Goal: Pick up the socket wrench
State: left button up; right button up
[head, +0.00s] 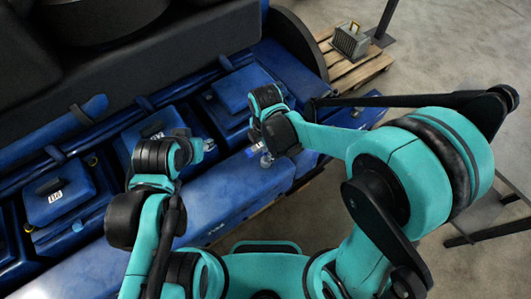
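I cannot make out a socket wrench in the head view. My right gripper (265,157) is small and partly hidden at the end of the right arm, over the front edge of the blue engine (225,205). Its fingers are too small to show whether they are open or shut. My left gripper (208,146) is mostly hidden behind the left wrist, above the engine's blue covers. Its finger state and anything in it cannot be made out.
Blue box-shaped covers with white labels, one at the left (60,200), line the engine. A wooden pallet (355,76) at the upper right holds a grey ribbed part (350,40). Dark metal legs (490,229) stand at the right. Open concrete floor (450,50) lies at the upper right.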

jog(key=shift+s, duration=0.15)
grip_shut()
jog(key=shift+r, duration=0.15)
